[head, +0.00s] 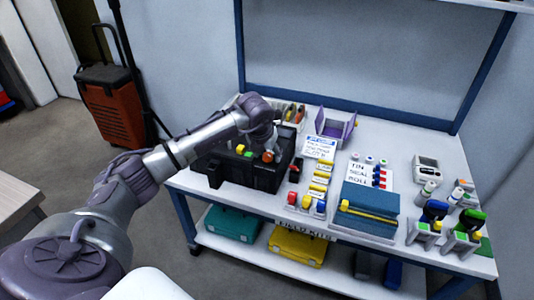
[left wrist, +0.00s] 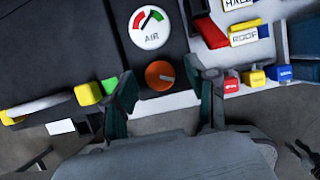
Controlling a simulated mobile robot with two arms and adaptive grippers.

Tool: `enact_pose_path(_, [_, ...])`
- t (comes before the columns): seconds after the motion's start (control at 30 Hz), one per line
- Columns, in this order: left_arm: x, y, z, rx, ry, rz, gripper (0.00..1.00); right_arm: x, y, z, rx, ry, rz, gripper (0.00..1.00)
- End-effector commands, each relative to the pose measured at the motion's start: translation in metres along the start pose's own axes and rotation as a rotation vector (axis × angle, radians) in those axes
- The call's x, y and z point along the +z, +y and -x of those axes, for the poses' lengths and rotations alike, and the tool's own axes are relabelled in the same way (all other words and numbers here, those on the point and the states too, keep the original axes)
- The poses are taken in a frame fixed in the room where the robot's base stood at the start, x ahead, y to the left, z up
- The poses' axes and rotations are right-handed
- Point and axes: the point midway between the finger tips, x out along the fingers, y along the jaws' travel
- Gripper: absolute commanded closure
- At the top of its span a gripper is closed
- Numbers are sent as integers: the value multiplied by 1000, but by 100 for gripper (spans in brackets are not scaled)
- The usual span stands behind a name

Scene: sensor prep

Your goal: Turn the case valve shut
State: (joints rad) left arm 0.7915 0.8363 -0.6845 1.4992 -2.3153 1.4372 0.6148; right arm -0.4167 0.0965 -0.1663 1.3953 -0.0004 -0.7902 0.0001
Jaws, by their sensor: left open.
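The case valve is an orange round knob (left wrist: 160,75) on the black case (head: 213,168), below a round white gauge (left wrist: 150,27) marked AIR with red and green arcs. The knob carries a light mark pointing to the right in the left wrist view. It also shows in the head view (head: 267,157), partly under my gripper. My left gripper (left wrist: 167,82) is open, with one finger on each side of the knob. I cannot tell whether either finger touches it. In the head view my left gripper (head: 271,144) hangs over the case's right part. My right gripper is not in view.
Yellow (left wrist: 88,93) and green (left wrist: 110,85) blocks sit on the case left of the knob. Red, yellow and blue items and labels crowd its right side. A blue box (head: 366,208) stands farther right on the white table (head: 405,160).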

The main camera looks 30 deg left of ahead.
Motion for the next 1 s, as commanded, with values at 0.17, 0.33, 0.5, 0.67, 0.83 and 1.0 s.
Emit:
enact_pose_path(0.17, [0, 0, 0, 0, 1, 0, 49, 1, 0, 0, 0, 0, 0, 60])
enact_pose_path(0.33, [0, 0, 0, 0, 1, 0, 78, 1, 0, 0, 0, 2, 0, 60])
enact_pose_path(0.5, [0, 0, 0, 0, 1, 0, 100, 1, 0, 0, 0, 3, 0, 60])
enact_pose_path(0.67, [0, 0, 0, -4, 1, -8, 100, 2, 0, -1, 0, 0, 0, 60])
enact_pose_path(0.83, [0, 2, 0, -21, 0, -53, 100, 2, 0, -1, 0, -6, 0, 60])
enact_pose_path(1.0, [0, 2, 0, -60, 1, -146, 100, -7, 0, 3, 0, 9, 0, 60])
